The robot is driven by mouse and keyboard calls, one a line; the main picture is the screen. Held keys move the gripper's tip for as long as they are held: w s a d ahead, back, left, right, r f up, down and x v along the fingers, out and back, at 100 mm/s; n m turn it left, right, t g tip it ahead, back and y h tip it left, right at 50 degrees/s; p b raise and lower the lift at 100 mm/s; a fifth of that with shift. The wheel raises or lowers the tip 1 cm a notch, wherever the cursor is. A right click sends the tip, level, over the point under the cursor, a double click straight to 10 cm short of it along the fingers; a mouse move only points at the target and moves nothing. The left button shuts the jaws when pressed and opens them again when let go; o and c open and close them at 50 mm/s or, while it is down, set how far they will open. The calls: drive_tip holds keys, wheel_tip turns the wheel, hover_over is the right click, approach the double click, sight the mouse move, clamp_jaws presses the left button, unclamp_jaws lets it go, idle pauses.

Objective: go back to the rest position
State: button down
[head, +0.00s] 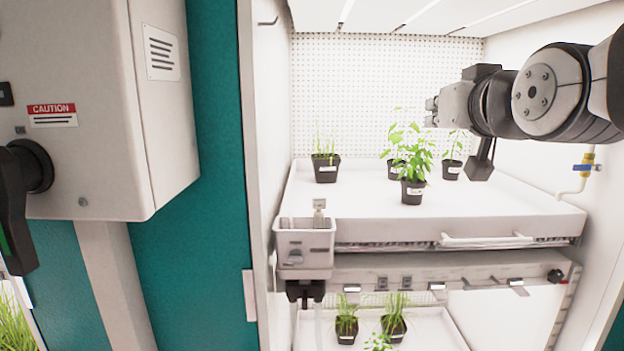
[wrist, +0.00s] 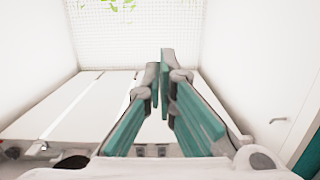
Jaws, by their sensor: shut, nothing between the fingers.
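My gripper (head: 432,112) is at the end of my arm, which reaches in from the right inside the upper part of the chamber. It is above the right side of the white tray (head: 545,215) and holds nothing. In the wrist view my gripper (wrist: 163,85) shows two teal fingers brought together at the tips. Nothing shows between them. In the head view the fingertips are small and hard to make out.
On the tray stand a leafy potted plant (head: 412,190), two pots behind it and a grassy pot (head: 326,168). The front plant's leaves come close below my gripper. A grey box (head: 304,245) hangs at the tray's front left. Side walls enclose the chamber.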

drive_tip(key=s+f+g, duration=1.1)
drive_tip(key=s+f, duration=1.2)
drive_tip(key=s, duration=0.1)
drive_tip(key=shift+f, duration=0.25)
drive_tip(key=shift+a, duration=0.1)
